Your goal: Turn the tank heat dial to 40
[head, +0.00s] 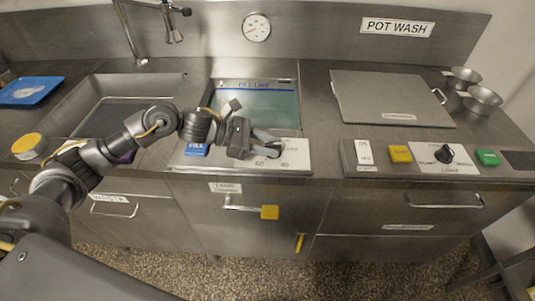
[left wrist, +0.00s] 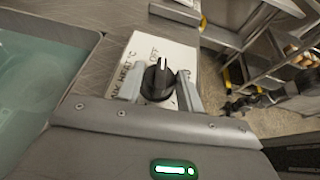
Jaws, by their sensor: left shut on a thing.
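The tank heat dial (left wrist: 157,80) is a round black knob with a raised grip bar and a light pointer line. It sits on a white plate (left wrist: 148,47) lettered "TANK HEAT °C" and "OFF" in the left wrist view. My left gripper (left wrist: 160,93) has one finger on each side of the knob and is shut on it. In the head view my left gripper (head: 262,146) covers the dial, and "60" and "40" show on the plate (head: 292,160) below it. The pointer's exact setting is hard to read. My right gripper is not in view.
The water tank (head: 262,105) with a "FILL LINE" mark lies behind the dial. A blue "FILL" button (head: 196,149) is left of the gripper. Another control panel (head: 400,171) with a black knob (head: 444,153) stands to the right.

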